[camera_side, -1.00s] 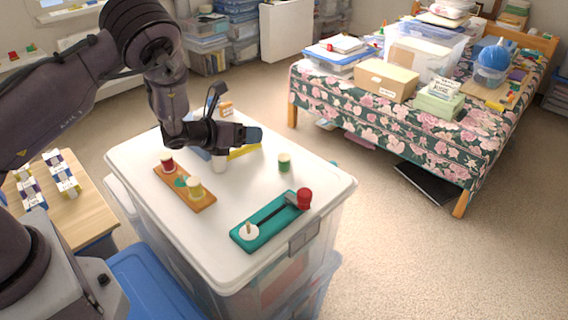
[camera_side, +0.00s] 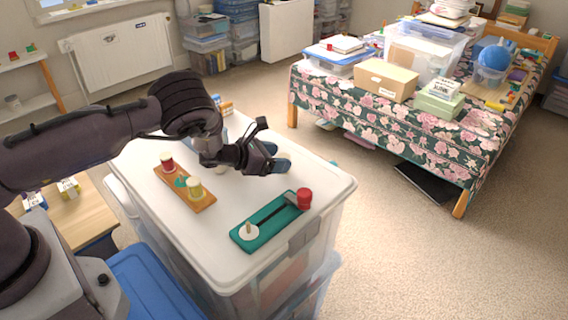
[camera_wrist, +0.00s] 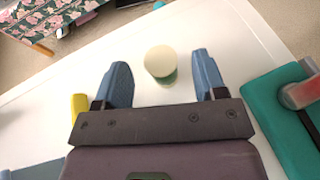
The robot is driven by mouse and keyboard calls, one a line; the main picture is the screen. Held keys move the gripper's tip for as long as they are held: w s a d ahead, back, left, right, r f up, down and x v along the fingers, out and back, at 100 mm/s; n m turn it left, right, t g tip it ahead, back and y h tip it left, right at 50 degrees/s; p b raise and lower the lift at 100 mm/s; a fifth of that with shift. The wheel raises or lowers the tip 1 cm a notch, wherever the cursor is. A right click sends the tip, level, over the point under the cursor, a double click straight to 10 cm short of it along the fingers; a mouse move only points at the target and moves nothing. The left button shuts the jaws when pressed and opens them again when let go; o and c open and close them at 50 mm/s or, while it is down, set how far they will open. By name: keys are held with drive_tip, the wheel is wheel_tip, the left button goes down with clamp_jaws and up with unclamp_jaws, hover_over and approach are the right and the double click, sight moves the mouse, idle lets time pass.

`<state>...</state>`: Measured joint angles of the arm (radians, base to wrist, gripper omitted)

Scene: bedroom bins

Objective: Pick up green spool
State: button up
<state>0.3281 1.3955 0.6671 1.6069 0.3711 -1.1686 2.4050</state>
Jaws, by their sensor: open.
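The green spool shows in the wrist view as a round cream top (camera_wrist: 159,61) with a green side below it, upright on the white lid. My gripper (camera_wrist: 162,66) is open, with one blue finger to each side of the spool in that picture and clear gaps between. I cannot tell whether the fingertips are down at the spool's height. In the side view my gripper (camera_side: 280,161) is over the lid's far right part and hides the spool.
The white bin lid (camera_side: 225,240) carries an orange wooden board (camera_side: 203,203) with a red spool (camera_side: 167,163) and a yellow spool (camera_side: 195,190). A teal board (camera_side: 262,228) with a red knob (camera_side: 304,198) lies near the right edge.

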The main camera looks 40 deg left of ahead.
drive_tip(key=shift+x, duration=2.25)
drive_tip(key=c, duration=1)
